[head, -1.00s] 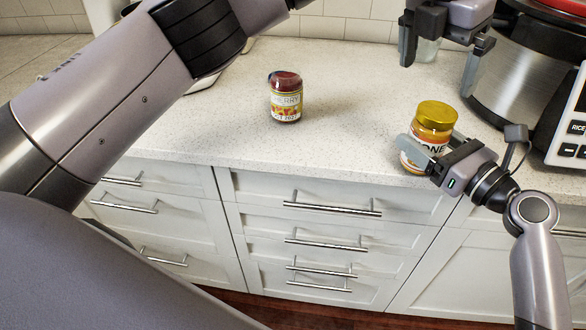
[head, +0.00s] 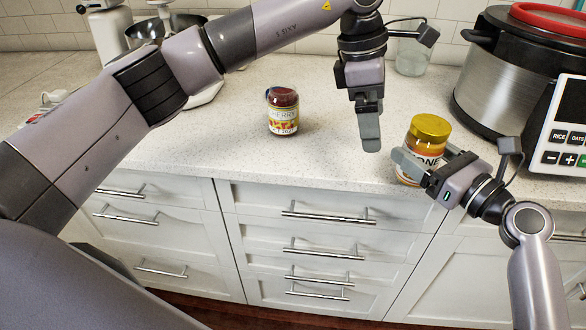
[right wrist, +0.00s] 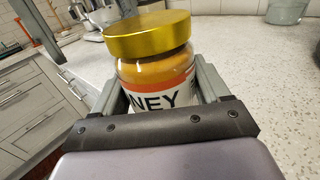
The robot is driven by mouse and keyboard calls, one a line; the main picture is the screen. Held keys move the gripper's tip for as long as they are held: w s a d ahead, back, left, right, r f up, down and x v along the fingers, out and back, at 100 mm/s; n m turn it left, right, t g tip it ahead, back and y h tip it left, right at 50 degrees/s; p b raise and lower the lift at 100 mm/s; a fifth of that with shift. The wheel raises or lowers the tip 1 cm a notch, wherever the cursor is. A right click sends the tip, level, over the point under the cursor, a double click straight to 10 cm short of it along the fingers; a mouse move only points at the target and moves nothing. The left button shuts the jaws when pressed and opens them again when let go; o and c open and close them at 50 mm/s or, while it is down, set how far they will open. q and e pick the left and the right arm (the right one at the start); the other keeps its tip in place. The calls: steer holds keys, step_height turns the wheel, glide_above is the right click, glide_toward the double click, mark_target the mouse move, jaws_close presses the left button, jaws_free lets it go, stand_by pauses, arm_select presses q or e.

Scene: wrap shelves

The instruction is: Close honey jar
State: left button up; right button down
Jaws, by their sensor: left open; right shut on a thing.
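The honey jar (head: 424,146) stands upright at the front edge of the counter, with a gold lid (head: 431,127) on its top. In the right wrist view the gold lid (right wrist: 147,36) sits slightly tilted on the jar (right wrist: 156,80); I cannot tell whether it is screwed down. My right gripper (head: 420,166) is shut around the jar body, and its fingers show on both sides in the right wrist view (right wrist: 160,95). My left gripper (head: 369,125) is open and empty, pointing down to the left of the jar, apart from it.
A cherry jar (head: 283,112) stands on the counter to the left. A rice cooker (head: 500,75) stands close behind and right of the honey jar. A glass jar (head: 411,58) is at the back. The counter (head: 335,165) between the two jars is clear.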

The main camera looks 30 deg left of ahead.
mark_target(441, 153)
steer(key=shift+r, duration=0.4)
steer(key=shift+r+p, duration=0.6)
steer(key=shift+p, duration=0.2)
arm_select(q)
steer(key=shift+s+a+f+m+g+y, duration=0.35)
steer(key=shift+s+a+f+m+g, duration=0.25)
steer(key=shift+s+a+f+m, duration=1.55)
steer(key=shift+s+a+f+m+g+y, duration=0.4)
steer(key=shift+s+a+f+m+g, duration=0.55)
steer(key=shift+m, duration=2.3)
steer(key=shift+s+a+f+m+g+y, duration=0.3)
steer(key=shift+s+a+f+m, duration=1.3)
steer(key=shift+m, duration=1.1)
arm_select(e)
steer(key=shift+r, duration=0.1)
arm_select(q)
steer(key=shift+w+a+r, duration=0.25)
steer(key=shift+r, duration=0.05)
arm_select(e)
jaws_free()
steer(key=shift+s+d, duration=0.1)
steer(key=shift+d, duration=0.1)
steer(key=shift+v, duration=3.4)
